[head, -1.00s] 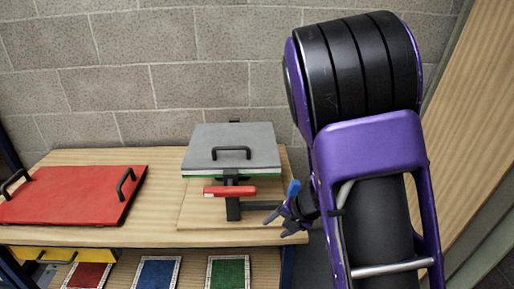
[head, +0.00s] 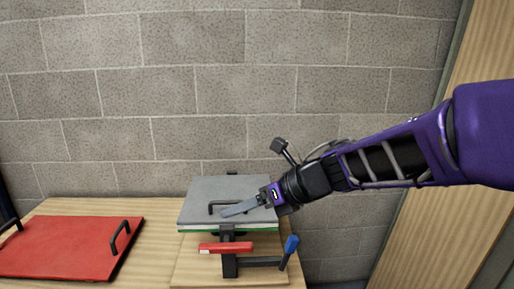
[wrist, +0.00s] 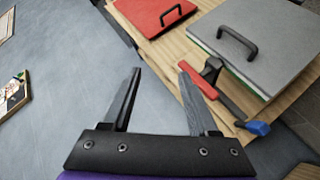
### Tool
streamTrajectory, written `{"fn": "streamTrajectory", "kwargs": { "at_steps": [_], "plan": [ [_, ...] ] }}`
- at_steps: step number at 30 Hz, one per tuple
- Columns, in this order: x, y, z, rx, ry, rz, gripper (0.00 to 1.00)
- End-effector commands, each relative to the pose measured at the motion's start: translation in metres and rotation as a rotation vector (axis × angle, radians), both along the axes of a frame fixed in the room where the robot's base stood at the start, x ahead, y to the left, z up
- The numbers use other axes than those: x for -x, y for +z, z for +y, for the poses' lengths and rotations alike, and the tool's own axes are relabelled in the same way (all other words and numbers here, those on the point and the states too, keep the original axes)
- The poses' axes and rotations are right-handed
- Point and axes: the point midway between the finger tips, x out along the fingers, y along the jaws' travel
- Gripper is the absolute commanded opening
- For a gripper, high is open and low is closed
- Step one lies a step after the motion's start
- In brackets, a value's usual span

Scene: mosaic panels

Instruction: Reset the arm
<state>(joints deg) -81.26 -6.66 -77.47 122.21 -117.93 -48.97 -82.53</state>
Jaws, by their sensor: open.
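My gripper (head: 240,207) is at the end of my arm, which reaches in from the right in the head view. There it overlaps the grey board in the picture. In the wrist view my gripper (wrist: 160,72) has its two fingers apart, with nothing between them except floor and the table edge beyond.
A grey board (head: 205,190) with a black handle lies on the wooden table (head: 160,240). By its front is a clamp with a red bar (head: 225,248) and blue handle (head: 291,245). A red board (head: 60,245) lies left. Grey floor (wrist: 60,80) is open.

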Motion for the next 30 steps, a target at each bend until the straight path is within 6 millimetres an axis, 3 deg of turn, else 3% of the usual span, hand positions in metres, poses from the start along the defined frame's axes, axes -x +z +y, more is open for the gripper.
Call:
{"fn": "streamTrajectory", "kwargs": {
  "at_steps": [4,17,20,25,30],
  "plan": [
    [-0.001,0.013,-0.002,-0.047,0.005,-0.02,0.6],
    [-0.045,0.059,-0.044,-0.365,-0.483,0.128,0.6],
    [-0.054,0.072,-0.064,-0.471,-0.635,0.188,0.6],
    [-0.06,0.094,-0.118,-0.743,-0.997,0.355,0.6],
    [-0.036,0.101,-0.179,-1.09,-1.421,0.605,0.6]
  ]
}}
